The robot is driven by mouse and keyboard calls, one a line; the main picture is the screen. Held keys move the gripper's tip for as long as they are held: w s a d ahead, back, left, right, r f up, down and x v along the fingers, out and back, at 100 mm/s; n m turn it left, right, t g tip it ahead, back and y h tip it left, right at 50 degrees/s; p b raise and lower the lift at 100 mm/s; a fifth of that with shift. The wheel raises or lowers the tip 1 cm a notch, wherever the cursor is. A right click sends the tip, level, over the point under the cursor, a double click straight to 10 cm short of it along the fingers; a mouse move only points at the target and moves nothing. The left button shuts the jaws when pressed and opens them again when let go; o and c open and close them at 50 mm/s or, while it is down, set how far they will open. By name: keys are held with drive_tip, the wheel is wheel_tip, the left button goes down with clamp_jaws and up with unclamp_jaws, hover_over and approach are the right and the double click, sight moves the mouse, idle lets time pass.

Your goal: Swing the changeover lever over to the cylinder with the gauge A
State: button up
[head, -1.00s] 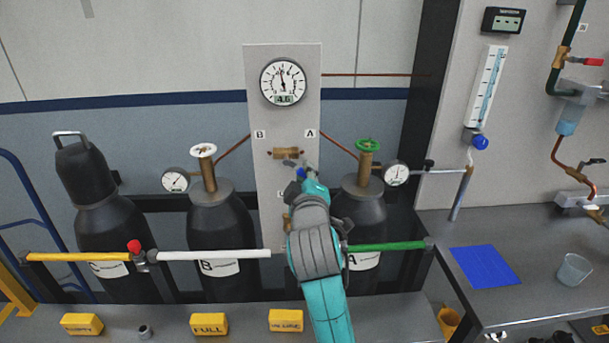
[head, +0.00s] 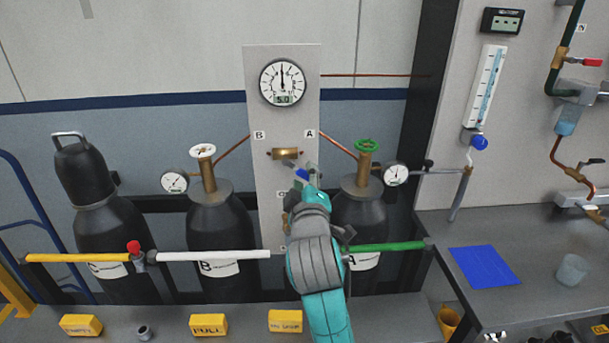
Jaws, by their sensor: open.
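The brass changeover valve (head: 285,154) sits on the grey upright panel (head: 262,95), between the labels B and A. Its lever with a blue grip (head: 301,174) slants down and to the right, toward the A side. My gripper (head: 309,175) is open at the lever's blue end; whether it touches the lever I cannot tell. Cylinder A (head: 360,215) stands on the right with a green handwheel and its gauge (head: 396,173). Cylinder B (head: 221,225) stands on the left with a white handwheel and its gauge (head: 174,180). My arm hides the lower panel and part of cylinder A.
A round gauge (head: 282,82) tops the panel and seems to read 5.0. Black cylinder C (head: 100,225) stands at far left. White (head: 210,255) and green (head: 385,247) bars cross in front of the cylinders. Yellow blocks (head: 208,325) line the front ledge.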

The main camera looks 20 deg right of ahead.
drive_tip(key=v, duration=1)
drive_tip(key=s+f+g+y, duration=0.1)
drive_tip(key=s+f+y, duration=0.2)
drive_tip(key=s+f, duration=0.7)
drive_tip(key=s+f+y, duration=0.2)
drive_tip(key=s+f, duration=0.4)
drive_tip(key=f, duration=0.7)
drive_tip(key=s+f+m, duration=0.2)
drive_tip(key=s+m, duration=0.1)
drive_tip(key=s, duration=0.9)
drive_tip(key=s+f+m+g, duration=0.1)
drive_tip(key=s+m, duration=0.3)
drive_tip(key=s, duration=0.9)
drive_tip(key=shift+f+m+y, duration=0.3)
drive_tip(key=shift+f, duration=0.45)
